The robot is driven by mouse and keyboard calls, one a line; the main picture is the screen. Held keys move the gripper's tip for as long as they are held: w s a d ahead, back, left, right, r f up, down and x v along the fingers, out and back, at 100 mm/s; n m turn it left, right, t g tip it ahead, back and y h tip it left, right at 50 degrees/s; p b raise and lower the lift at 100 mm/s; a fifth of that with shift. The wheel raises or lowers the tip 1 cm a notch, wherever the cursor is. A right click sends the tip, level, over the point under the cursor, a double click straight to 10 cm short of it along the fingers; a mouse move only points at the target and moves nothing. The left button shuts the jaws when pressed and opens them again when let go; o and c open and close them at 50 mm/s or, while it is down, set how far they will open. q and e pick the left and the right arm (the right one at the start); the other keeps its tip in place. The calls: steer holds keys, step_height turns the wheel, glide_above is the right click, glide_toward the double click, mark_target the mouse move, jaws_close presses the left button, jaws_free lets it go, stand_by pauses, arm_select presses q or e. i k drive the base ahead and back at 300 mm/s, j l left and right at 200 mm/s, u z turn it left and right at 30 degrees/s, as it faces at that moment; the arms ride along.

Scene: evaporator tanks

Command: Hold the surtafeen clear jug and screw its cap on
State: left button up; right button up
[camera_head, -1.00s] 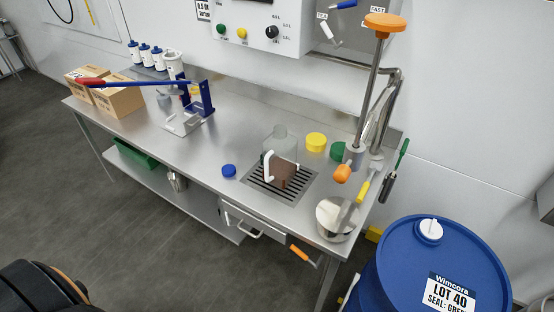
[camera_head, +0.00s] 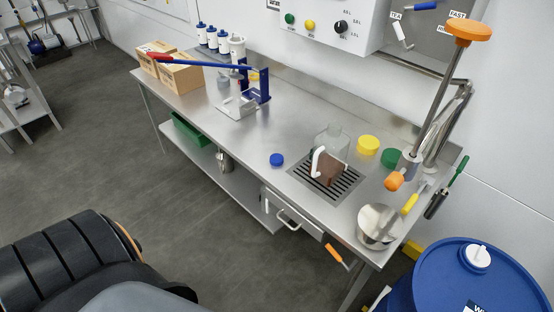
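The clear jug (camera_head: 333,137) stands upright on the dark drain grate (camera_head: 346,188) near the right part of the steel bench. It has a white handle (camera_head: 315,163) and a brown label or block on its front; I cannot tell which. Its top looks uncapped. A blue cap (camera_head: 277,160) lies on the bench to the left of the jug, apart from it. Neither of my grippers shows. Part of my own body fills the lower left.
A yellow lid (camera_head: 368,145) and a green lid (camera_head: 392,158) lie behind and right of the jug. A steel pot (camera_head: 379,228) stands at the front right corner. A blue lever press (camera_head: 241,88), cardboard boxes (camera_head: 181,74) and a blue drum (camera_head: 470,279) are around. Bench between press and cap is clear.

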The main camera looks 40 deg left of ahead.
mark_target(328, 154)
steer(key=i+j+z, duration=0.25)
steer(key=j+z, duration=0.15)
steer(key=j, duration=1.1)
steer(key=j+z, duration=0.4)
steer(key=j, duration=1.1)
